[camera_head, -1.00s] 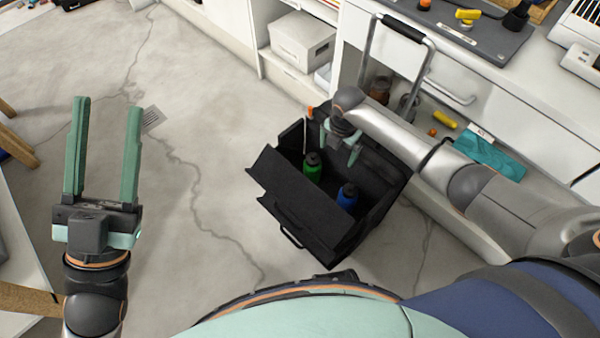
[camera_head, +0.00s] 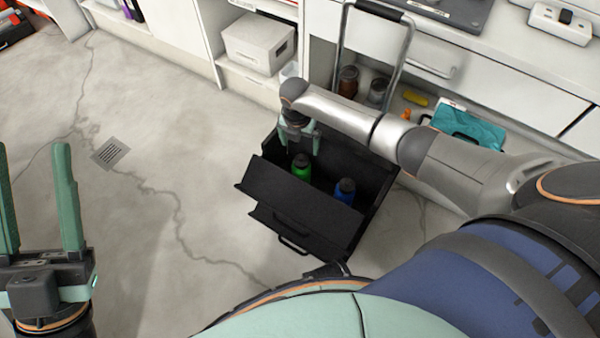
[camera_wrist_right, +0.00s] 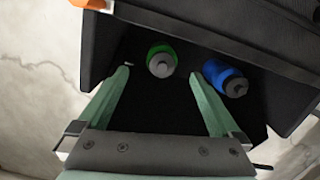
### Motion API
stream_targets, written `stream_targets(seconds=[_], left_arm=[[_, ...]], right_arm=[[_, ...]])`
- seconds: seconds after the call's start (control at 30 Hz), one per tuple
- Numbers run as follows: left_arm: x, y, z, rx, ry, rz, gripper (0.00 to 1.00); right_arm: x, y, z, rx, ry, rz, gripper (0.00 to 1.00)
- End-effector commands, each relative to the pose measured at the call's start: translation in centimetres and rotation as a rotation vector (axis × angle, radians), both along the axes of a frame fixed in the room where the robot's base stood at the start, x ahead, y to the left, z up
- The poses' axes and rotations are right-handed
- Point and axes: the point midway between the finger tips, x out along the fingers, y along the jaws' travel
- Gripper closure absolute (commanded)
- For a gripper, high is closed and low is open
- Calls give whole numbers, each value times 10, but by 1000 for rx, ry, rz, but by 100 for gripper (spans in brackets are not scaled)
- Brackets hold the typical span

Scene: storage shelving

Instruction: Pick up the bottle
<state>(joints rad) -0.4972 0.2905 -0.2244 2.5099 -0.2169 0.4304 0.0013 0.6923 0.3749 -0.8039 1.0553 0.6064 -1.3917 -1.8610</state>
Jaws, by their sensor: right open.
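My right gripper (camera_head: 302,145) is open above the toolbox's far left part, close to the green bottle. In the right wrist view, the green bottle (camera_wrist_right: 161,62) shows between the tips of my open fingers (camera_wrist_right: 160,80), a little beyond them. The blue bottle (camera_wrist_right: 226,78) lies just right of the right finger. Neither bottle is held. My left gripper (camera_head: 38,200) is open and empty over the floor at the left.
A metal trolley handle (camera_head: 405,50) rises behind the toolbox. White cabinets with drawers (camera_head: 490,85) stand at the back right, with jars (camera_head: 347,82) and a teal case (camera_head: 468,125) on a low shelf. A white box (camera_head: 258,42) sits left of them.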

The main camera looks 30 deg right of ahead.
Motion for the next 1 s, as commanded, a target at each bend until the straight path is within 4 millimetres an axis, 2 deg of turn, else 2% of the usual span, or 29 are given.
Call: stream_targets(seconds=[0.03, 0.1, 0.37, 0.67, 0.93, 1.0], left_arm=[[0, -1, -10, -4, 3, -6, 50], [0, -1, -15, -9, 9, -13, 50], [1, -2, -22, -17, 18, -22, 50], [2, -3, -50, -33, 41, -38, 50], [2, -5, -51, -22, 44, -45, 50], [2, -5, -51, -20, 43, -46, 50]], right_arm=[[0, 0, -14, 0, 1, 0, 0], [1, -1, -23, 0, 0, 0, 0], [1, -2, -37, 1, -1, 1, 0], [-4, -4, -81, 0, 0, 0, 0], [-3, -4, -82, 0, -2, 1, 0], [-4, -4, -82, 0, -2, 1, 7]])
